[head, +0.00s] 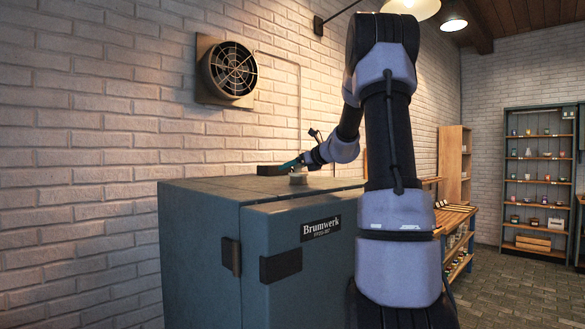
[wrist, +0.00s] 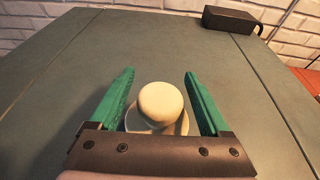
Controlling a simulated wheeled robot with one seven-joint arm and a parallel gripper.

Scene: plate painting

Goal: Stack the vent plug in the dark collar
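The vent plug (wrist: 161,101) is a cream, round-topped knob on a wider pale base. In the wrist view it stands upright between the two green fingers of my gripper (wrist: 159,73). The fingers are open, with a gap on each side of the knob. The lower part of its base is hidden by the brown gripper body. In the head view the plug (head: 298,179) is a small pale shape on top of the kiln, just below my gripper (head: 296,164). I cannot make out a dark collar in either view.
The grey-blue kiln top (wrist: 65,70) is mostly clear around the plug. A black box (wrist: 232,19) with a cable lies near its back edge, by the white brick wall (head: 80,130). A round vent fan (head: 230,70) is on that wall. Wooden shelves (head: 455,165) stand at the right.

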